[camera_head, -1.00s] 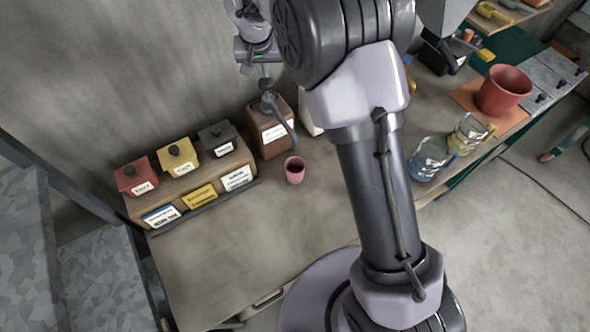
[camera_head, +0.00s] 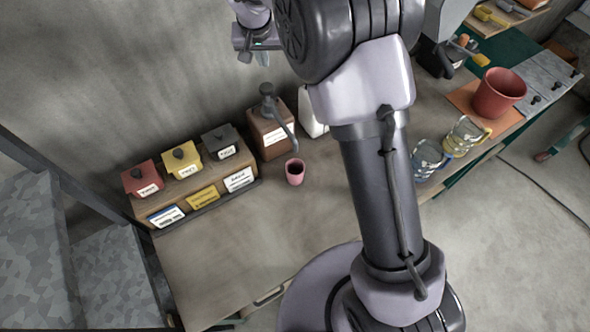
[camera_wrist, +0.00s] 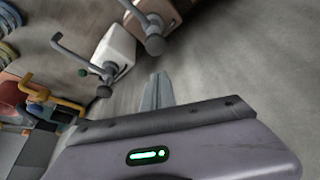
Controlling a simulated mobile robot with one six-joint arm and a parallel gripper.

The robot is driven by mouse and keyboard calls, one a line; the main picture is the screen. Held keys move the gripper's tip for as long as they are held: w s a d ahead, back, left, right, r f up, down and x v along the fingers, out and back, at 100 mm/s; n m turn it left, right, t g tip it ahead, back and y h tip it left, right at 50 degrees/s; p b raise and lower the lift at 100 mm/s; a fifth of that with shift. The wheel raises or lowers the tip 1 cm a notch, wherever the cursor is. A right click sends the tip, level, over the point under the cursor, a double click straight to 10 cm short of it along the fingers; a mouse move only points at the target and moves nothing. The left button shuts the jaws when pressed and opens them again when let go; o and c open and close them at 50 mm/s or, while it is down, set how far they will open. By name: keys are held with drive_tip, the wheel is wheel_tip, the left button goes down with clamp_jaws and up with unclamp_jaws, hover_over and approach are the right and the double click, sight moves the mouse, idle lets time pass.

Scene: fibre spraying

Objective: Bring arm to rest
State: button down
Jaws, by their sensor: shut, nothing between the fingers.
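My arm rises from its round base and passes through the middle of the head view. My gripper (camera_head: 262,58) shows at the top of that view, near the wall and above the workbench (camera_head: 215,255). In the wrist view the gripper (camera_wrist: 157,90) has its grey fingers together with nothing between them. It is apart from the objects on the bench. Part of my wrist is cut off by the top edge of the head view.
A brown dispenser (camera_head: 268,135), a white dispenser (camera_head: 311,115) and a pink cup (camera_head: 295,172) stand on the bench. Red, yellow and black lidded boxes are at left. Glass jugs (camera_head: 428,160) and a red pot (camera_head: 499,92) stand at right.

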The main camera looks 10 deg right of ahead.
drive_tip(key=shift+d+b, duration=0.1)
drive_tip(key=shift+b, duration=0.2)
drive_tip(key=s+d+f+m+y+b, duration=0.15)
drive_tip(key=s+d+b, duration=0.25)
drive_tip(key=s+b, duration=0.65)
drive_tip(key=s+d+f+m+b, duration=0.1)
drive_tip(key=s+d+f+b, duration=0.2)
drive_tip(key=s+d+b, duration=0.75)
drive_tip(key=s+a+f+b, duration=0.2)
drive_tip(key=s+f, duration=0.2)
drive_tip(key=s, duration=0.4)
drive_tip(key=s+a+f+t+y+b, duration=0.1)
drive_tip(key=s+a+f+b, duration=0.1)
drive_tip(key=s+f, duration=0.3)
drive_tip(key=s+a, duration=0.1)
drive_tip(key=s, duration=0.2)
drive_tip(key=shift+s+a, duration=0.25)
drive_tip(key=shift+a, duration=0.05)
